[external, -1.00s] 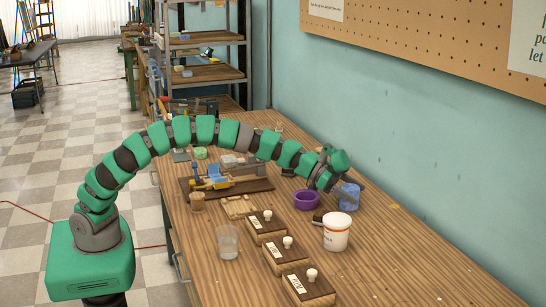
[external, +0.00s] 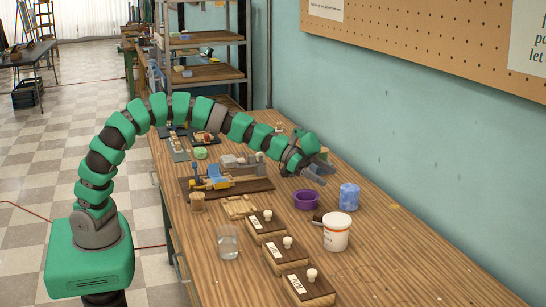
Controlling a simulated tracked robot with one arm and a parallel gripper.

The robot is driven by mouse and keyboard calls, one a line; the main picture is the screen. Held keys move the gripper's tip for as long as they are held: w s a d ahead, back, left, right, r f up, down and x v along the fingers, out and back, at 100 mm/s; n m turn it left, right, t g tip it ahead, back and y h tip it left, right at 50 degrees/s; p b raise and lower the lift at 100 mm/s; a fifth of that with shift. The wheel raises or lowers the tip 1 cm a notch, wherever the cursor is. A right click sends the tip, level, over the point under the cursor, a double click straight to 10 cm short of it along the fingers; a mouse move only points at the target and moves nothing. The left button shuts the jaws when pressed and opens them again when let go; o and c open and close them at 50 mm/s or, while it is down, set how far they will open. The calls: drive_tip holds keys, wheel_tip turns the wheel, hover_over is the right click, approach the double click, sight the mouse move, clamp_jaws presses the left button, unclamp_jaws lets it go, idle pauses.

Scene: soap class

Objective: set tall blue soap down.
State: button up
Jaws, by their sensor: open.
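The tall blue soap (external: 349,197) stands upright on the wooden table, right of the purple bowl (external: 306,200) and behind the white tub. My gripper (external: 322,172) is open and empty. It is up and to the left of the soap, above and behind the purple bowl, with clear space between its fingers and the soap.
The white tub (external: 336,232) stands in front of the soap. Several wooden boxes with white knobs (external: 287,255) and a clear glass (external: 228,241) are nearer the front. A dark board with tools (external: 228,186) lies left. The table's right side (external: 420,255) is clear.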

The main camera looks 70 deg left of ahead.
drive_tip(key=shift+s+a, duration=0.15)
drive_tip(key=shift+s, duration=0.05)
drive_tip(key=s+a+r+n+t, duration=0.1)
drive_tip(key=s+a+r, duration=0.2)
drive_tip(key=r, duration=0.5)
drive_tip(key=s+a+r+y, duration=0.1)
drive_tip(key=s+a+r, duration=0.1)
drive_tip(key=r, duration=0.6)
drive_tip(key=s+a+r+n+t, duration=0.1)
drive_tip(key=s+a+r, duration=0.2)
drive_tip(key=r, duration=0.5)
drive_tip(key=s+a+r+n+t+y, duration=0.2)
drive_tip(key=s+a+r, duration=0.4)
drive_tip(key=s+r, duration=0.3)
drive_tip(key=s+a+r+n+t+y, duration=0.1)
drive_tip(key=s+a+r+n+y, duration=0.4)
drive_tip(key=s+r, duration=0.3)
drive_tip(key=shift+s+a+r+t+y, duration=0.4)
drive_tip(key=shift+s+a+y, duration=0.25)
drive_tip(key=shift+s+y, duration=0.25)
wheel_tip(320, 180, up, 7)
drive_tip(key=p, duration=0.7)
